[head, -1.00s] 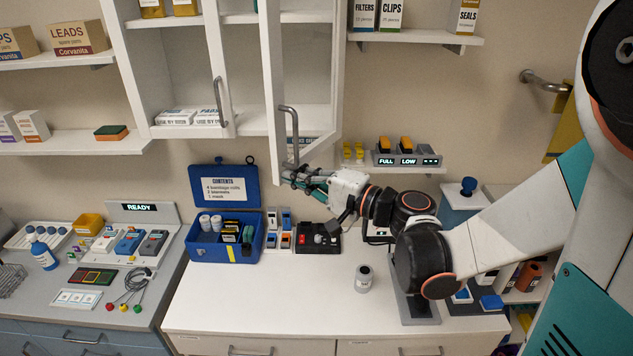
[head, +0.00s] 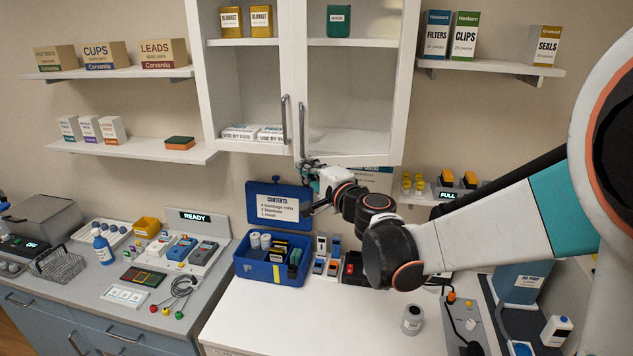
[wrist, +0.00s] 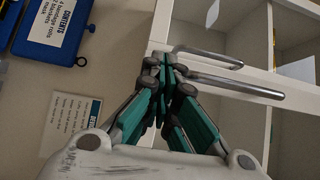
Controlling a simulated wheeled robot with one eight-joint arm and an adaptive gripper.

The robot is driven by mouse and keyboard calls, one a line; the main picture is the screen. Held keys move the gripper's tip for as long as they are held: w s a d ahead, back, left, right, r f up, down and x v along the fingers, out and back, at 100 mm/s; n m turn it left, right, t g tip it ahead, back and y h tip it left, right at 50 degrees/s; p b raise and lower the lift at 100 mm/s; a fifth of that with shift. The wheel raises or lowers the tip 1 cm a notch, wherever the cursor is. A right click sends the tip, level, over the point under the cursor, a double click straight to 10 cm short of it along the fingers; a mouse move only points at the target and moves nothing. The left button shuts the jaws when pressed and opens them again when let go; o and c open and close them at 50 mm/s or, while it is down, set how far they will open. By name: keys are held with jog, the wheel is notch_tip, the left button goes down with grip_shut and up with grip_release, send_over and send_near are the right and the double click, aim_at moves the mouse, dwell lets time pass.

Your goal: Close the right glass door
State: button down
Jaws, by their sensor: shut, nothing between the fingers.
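The right glass door (head: 398,105) of the white wall cabinet is flush or nearly flush with the cabinet front. Its bar handle (head: 302,130) is beside the left door's handle (head: 285,120). Both handles also show in the wrist view, a longer one (wrist: 235,85) and a shorter one (wrist: 208,55). My gripper (head: 306,166) is at the bottom inner corner of the right door, below its handle. In the wrist view its fingertips (wrist: 165,64) are together and empty, against or very close to the white door frame. Whether they touch it I cannot tell.
Below the cabinet are a blue open case (head: 272,268) with its lid up and a small grey jar (head: 412,320) on the white counter. The counter's front middle is clear.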

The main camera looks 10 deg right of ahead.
jog(key=w+b, duration=0.1)
jog(key=w, duration=0.7)
jog(key=shift+a+r+b, duration=0.15)
jog(key=shift+r+b, duration=0.05)
jog(key=shift+b, duration=0.1)
jog(key=shift+r, duration=0.1)
